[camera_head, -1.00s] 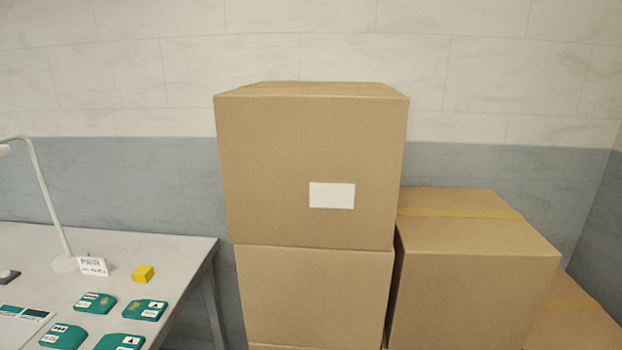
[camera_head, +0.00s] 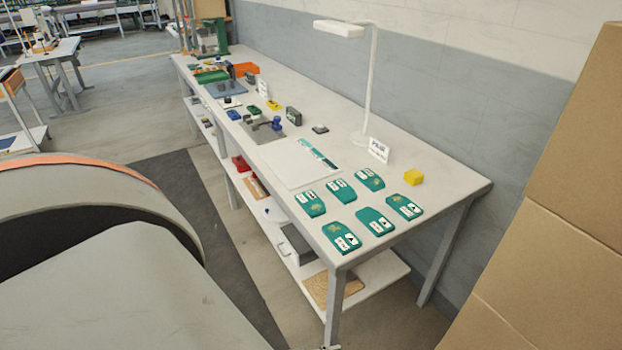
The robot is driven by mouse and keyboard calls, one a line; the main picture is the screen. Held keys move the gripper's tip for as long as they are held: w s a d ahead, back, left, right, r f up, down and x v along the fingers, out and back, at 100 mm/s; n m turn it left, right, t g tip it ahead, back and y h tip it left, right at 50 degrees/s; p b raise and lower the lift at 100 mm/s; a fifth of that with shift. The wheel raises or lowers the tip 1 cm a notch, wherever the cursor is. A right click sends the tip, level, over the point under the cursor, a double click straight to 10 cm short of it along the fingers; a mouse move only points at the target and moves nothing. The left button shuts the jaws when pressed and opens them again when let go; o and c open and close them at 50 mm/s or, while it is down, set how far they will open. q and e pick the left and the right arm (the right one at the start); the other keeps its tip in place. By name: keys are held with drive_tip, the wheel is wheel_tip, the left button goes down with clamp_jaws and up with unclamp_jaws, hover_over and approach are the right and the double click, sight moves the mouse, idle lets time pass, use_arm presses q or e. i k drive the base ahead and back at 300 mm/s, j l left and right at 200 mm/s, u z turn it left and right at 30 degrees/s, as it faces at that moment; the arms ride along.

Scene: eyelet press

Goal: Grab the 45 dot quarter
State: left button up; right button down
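Several green, rounded quarter pieces lie flat near the close end of a long white workbench (camera_head: 455,185). They have white labels with dark marks and lie in two rows. One is front left (camera_head: 341,238), one front middle (camera_head: 375,221) and one front right (camera_head: 404,207). Behind them lie a left one (camera_head: 310,203), a middle one (camera_head: 341,190) and a right one (camera_head: 370,179). The labels are too small to tell which is the 45 dot one. Neither gripper is in view.
Cardboard boxes (camera_head: 560,180) stand close on the right. Open floor with a dark mat (camera_head: 185,190) lies left of the bench.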

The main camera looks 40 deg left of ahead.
sight(344, 192)
drive_tip(key=u, duration=1.2)
